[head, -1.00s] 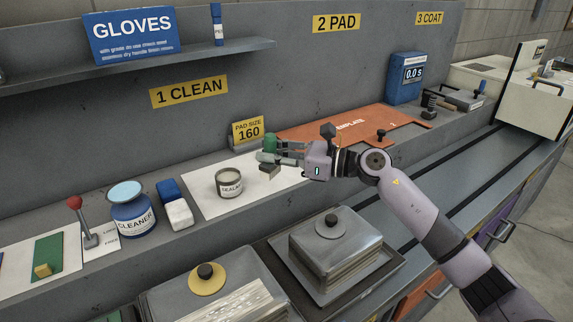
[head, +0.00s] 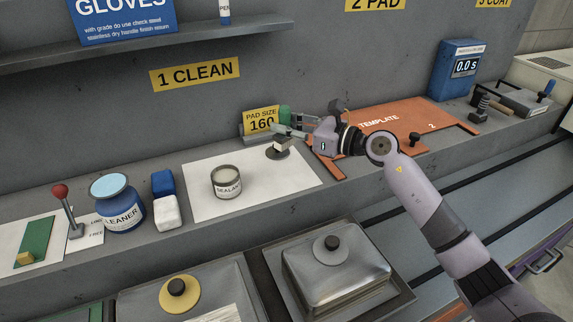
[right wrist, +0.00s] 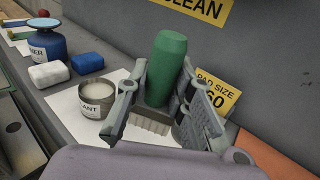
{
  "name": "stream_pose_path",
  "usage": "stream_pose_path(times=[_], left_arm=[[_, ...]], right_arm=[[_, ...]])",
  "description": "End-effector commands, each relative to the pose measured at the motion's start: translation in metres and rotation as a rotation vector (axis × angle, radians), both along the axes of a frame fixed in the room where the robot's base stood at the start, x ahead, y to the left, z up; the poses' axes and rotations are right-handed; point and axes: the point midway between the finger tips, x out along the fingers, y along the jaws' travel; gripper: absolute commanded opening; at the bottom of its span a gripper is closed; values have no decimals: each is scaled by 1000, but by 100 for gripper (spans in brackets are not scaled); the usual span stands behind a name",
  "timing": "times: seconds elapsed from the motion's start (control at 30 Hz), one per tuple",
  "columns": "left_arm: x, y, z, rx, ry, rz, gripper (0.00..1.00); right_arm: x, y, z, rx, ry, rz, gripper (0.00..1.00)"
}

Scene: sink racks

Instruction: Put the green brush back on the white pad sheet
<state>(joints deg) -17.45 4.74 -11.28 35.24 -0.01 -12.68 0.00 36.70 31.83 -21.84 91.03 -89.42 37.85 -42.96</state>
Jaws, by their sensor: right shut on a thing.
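The green brush has a green handle (head: 284,113) and a pale bristle block (head: 282,146). My right gripper (head: 291,131) is shut on it, with a finger on each side. In the right wrist view the brush (right wrist: 168,65) is upright between the fingers (right wrist: 160,95), bristles down. In the head view the bristles appear over the far right part of the white pad sheet (head: 205,207), with a dark round patch beside them. Whether they touch the sheet I cannot tell. My left gripper is not in view.
A sealant tin (head: 227,183) stands on the sheet. The yellow pad size sign (head: 260,121) is close behind the brush. The orange template (head: 395,118) lies to the right. Blue and white blocks (head: 166,212) and a cleaner jar (head: 117,205) stand left.

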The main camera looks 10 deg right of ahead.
Motion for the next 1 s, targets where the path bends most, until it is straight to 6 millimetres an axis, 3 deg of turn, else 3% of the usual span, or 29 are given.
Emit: stream_pose_path(times=[0.1, 0.3, 0.47, 0.7, 1.0], left_arm=[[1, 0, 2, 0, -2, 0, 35], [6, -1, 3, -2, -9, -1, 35], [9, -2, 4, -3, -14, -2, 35], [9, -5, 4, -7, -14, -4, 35], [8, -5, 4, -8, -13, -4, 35]], right_arm=[[0, 1, -33, 6, 7, 0, 0], [0, 0, -68, 3, 2, 0, 0], [0, 0, -80, 3, 0, 0, 0], [0, 0, -114, 4, 2, 0, 0], [0, 0, -118, 0, -1, 0, 0]])
